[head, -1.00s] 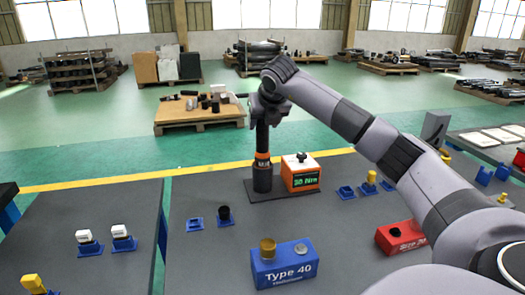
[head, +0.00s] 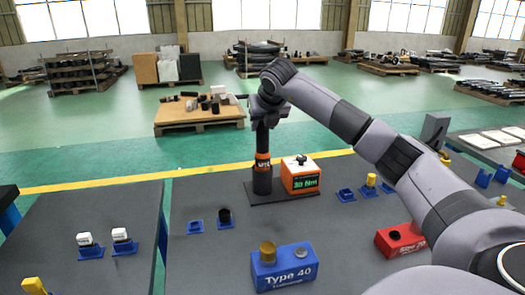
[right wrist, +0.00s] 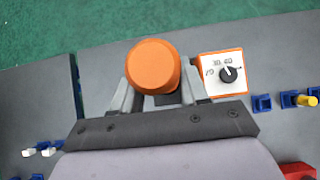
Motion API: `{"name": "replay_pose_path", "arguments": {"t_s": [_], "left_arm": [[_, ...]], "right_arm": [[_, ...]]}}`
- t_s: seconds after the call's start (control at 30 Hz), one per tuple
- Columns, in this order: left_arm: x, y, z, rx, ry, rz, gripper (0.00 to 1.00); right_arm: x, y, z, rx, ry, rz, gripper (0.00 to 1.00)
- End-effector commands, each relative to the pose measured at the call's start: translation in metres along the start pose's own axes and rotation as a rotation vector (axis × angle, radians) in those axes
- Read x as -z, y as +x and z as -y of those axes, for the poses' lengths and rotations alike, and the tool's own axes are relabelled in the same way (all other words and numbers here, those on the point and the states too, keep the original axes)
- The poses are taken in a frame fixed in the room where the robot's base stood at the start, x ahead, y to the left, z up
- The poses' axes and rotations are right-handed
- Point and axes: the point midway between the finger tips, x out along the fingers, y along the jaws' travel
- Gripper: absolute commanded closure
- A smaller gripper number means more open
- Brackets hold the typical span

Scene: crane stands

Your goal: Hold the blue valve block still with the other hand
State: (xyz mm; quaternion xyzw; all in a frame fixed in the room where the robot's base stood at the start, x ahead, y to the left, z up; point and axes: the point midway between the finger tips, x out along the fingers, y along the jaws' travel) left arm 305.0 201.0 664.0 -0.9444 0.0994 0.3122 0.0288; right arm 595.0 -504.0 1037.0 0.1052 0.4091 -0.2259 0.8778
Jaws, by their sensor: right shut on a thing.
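The blue valve block (head: 285,275), marked Type 40, stands at the front middle of the grey table in the head view. A brass cylinder (head: 267,252) and a silver round part (head: 301,251) sit on its top. No gripper touches the block. My right gripper (head: 266,112) is well behind it, shut on the upper end of an upright dark tool (head: 262,180) with an orange band. In the right wrist view the tool's orange round top (right wrist: 153,67) sits between the fingers. My left gripper is out of view.
An orange box (head: 300,176) reading 30 Nm stands right beside the tool on a dark base plate (head: 285,196). A red block (head: 399,239) is right of the blue block, partly behind my right arm. Small blue holders (head: 195,226) stand around the table.

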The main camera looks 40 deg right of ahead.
Motion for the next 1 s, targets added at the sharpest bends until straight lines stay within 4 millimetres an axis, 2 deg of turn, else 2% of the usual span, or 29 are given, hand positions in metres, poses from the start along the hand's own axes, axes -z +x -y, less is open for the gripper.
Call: {"name": "replay_pose_path", "arguments": {"t_s": [0.03, 1.0], "left_arm": [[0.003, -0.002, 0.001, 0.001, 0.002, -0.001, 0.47], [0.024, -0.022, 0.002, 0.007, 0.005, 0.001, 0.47]], "right_arm": [[-0.006, -0.006, 0.000, -0.004, 0.003, 0.009, 1.00], [-0.034, -0.039, 0.000, -0.004, 0.003, 0.009, 1.00]]}}
